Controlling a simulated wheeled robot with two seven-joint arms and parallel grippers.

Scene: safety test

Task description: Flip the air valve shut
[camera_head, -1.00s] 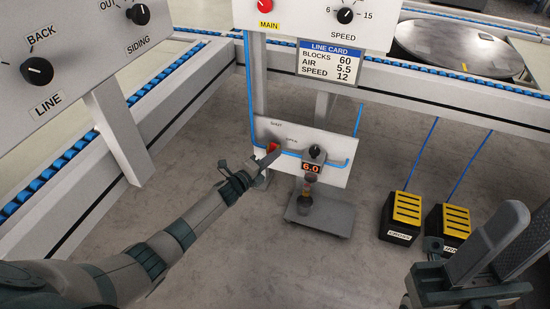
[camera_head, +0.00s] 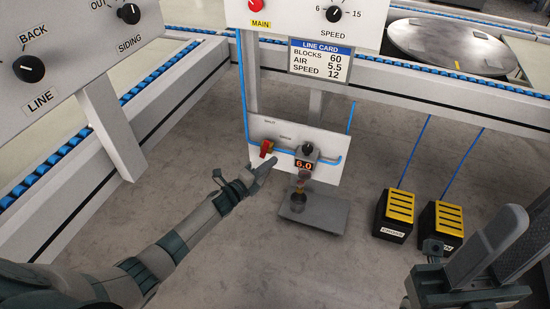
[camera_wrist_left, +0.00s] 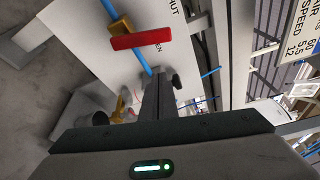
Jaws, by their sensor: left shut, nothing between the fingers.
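The air valve has a red handle (camera_head: 266,149) on a brass body and sits on the blue pipe on a low white panel (camera_head: 325,172). In the left wrist view the red handle (camera_wrist_left: 140,39) lies across the blue pipe, at a steep angle to it. Labels for shut and open are printed near it; the first is partly cut off there.
A gauge (camera_head: 305,165) reading 6.0 with a knob above it is right of the valve, close to my left fingers. A grey plate (camera_head: 320,215) stands below it. Two black-and-yellow pedals (camera_head: 395,215) are on the floor at right. A line card (camera_head: 320,60) hangs above.

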